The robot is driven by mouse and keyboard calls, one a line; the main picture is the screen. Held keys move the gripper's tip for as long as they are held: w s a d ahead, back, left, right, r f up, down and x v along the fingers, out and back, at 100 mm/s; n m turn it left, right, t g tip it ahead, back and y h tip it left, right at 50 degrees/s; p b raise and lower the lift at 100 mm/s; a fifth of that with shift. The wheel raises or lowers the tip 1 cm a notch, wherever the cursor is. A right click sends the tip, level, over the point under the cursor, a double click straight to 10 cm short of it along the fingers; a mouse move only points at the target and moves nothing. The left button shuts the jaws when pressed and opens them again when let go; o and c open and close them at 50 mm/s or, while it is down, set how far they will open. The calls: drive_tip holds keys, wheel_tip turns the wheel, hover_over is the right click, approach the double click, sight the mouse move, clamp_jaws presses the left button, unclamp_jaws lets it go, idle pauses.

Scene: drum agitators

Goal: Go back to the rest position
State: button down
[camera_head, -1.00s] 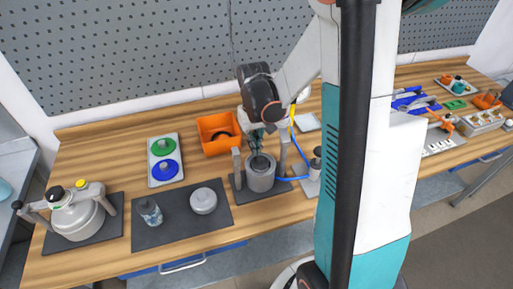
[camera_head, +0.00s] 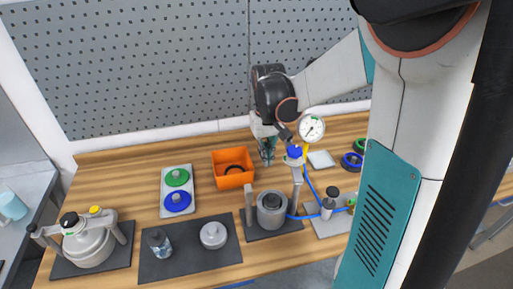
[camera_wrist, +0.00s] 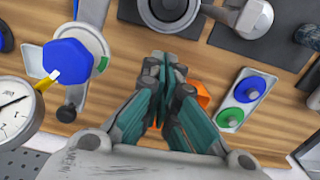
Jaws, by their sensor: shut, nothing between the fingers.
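My gripper (camera_head: 267,152) hangs from the arm above the back part of the wooden bench, just right of the orange bin. In the wrist view its teal fingers (camera_wrist: 168,75) are together with nothing between them. Below and in front of it in the head view stands the grey drum vessel (camera_head: 271,209) between two upright posts on a dark mat. A pressure gauge (camera_head: 312,128) and a blue cap (camera_head: 294,152) are close to the right of my gripper; the gauge (camera_wrist: 14,108) and blue cap (camera_wrist: 66,62) also show in the wrist view.
The orange bin (camera_head: 233,178) holds a dark ring. A tray (camera_head: 163,205) holds a green and a blue disc. A dark mat (camera_head: 190,262) carries a small jar and a grey lid. Another vessel (camera_head: 88,247) stands at far left. A perforated wall (camera_head: 130,75) rises behind the bench.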

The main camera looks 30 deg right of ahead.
drive_tip(key=s+a+t+b, duration=0.1)
drive_tip(key=a, duration=0.2)
drive_tip(key=s+a+r+n+t+b, duration=0.1)
drive_tip(key=s+a+b, duration=0.1)
drive_tip(key=a, duration=0.1)
drive_tip(key=s+a+r+t+b, duration=0.1)
drive_tip(key=a+b, duration=0.1)
drive_tip(key=a, duration=0.1)
drive_tip(key=shift+s+a+n, duration=0.2)
drive_tip(key=shift+s+n, duration=0.1)
drive_tip(key=s+a+f+t+b, duration=0.1)
drive_tip(key=s+a+t+b, duration=0.1)
drive_tip(key=s, duration=0.2)
drive_tip(key=s+a+f+n+t+b, duration=0.1)
drive_tip(key=s+a+f+t+b, duration=0.1)
drive_tip(key=s, duration=0.3)
drive_tip(key=shift+s+a+b, duration=0.15)
drive_tip(key=shift+a+b, duration=0.05)
drive_tip(key=shift+b, duration=0.45)
drive_tip(key=shift+d, duration=0.1)
